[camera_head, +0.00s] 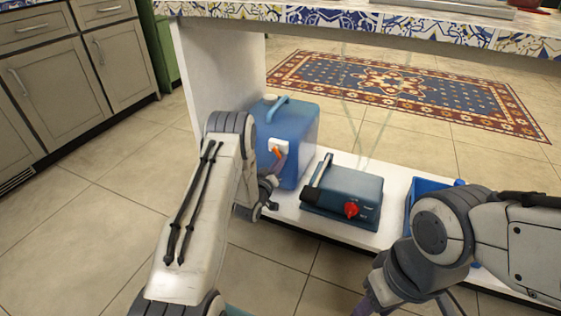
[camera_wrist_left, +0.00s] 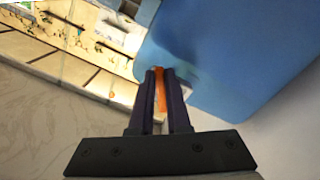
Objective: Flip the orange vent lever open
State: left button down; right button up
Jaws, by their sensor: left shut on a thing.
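The orange vent lever (camera_head: 276,152) sits on a white fitting (camera_head: 282,145) on the front of a blue container (camera_head: 305,145), which stands on the low white shelf. My left gripper (camera_head: 280,165) is at the lever. In the left wrist view the fingers (camera_wrist_left: 160,72) are shut on the orange lever (camera_wrist_left: 161,95), which shows as a narrow strip between them. The blue container (camera_wrist_left: 240,60) fills the upper right there. My right gripper (camera_head: 368,304) is at the bottom edge of the head view, partly cut off, away from the container.
A dark blue box (camera_head: 352,186) with a red knob (camera_head: 351,209) and a handle stands right of the container. A blue bin (camera_head: 422,186) is further right, partly behind my right arm. A tiled counter (camera_head: 390,28) overhangs the white shelf (camera_head: 287,211). Floor in front is open.

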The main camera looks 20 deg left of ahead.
pick_arm(q)
jog(key=shift+a+f+m, duration=0.1)
jog(key=shift+a+m, duration=0.1)
jog(key=shift+m, duration=0.2)
jog(key=c, duration=0.9)
grip_release()
jog(key=s+p, duration=0.4)
jog(key=s, duration=0.6)
jog(key=shift+s+a+p, duration=0.1)
jog(key=shift+s+p, duration=0.15)
jog(key=shift+p, duration=0.15)
